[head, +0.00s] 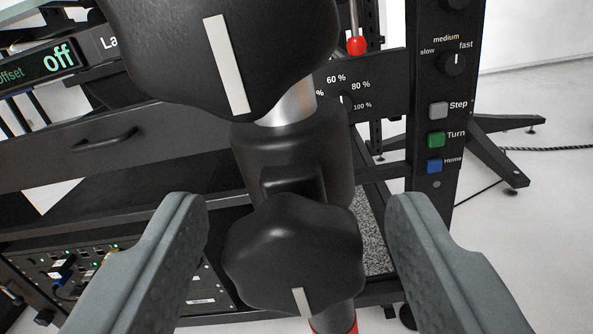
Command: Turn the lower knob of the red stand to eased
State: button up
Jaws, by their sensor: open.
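The stand's lower knob (292,255) is a black lobed knob with a short pale line near its bottom edge. It sits in the lower middle of the head view. A piece of the red stand (335,323) shows below it at the bottom edge. A larger black upper knob (215,45) with a long pale line is above, cut off by the top edge. My gripper (305,215) is open, with one grey finger on each side of the lower knob and gaps between. No word for eased is readable.
A black control panel (440,90) at right has a slow-to-fast dial, a grey Step button (438,110), a green Turn button (436,139) and a blue Home button (434,166). A red ball-ended lever (356,45) is behind. A display (50,62) at left reads "off".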

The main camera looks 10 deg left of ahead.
jog(key=shift+w, duration=0.4)
jog(key=shift+c, duration=0.3)
jog(key=c, duration=0.9)
jog(key=shift+c, duration=0.2)
jog(key=shift+n, duration=2.8)
jog(key=o, duration=1)
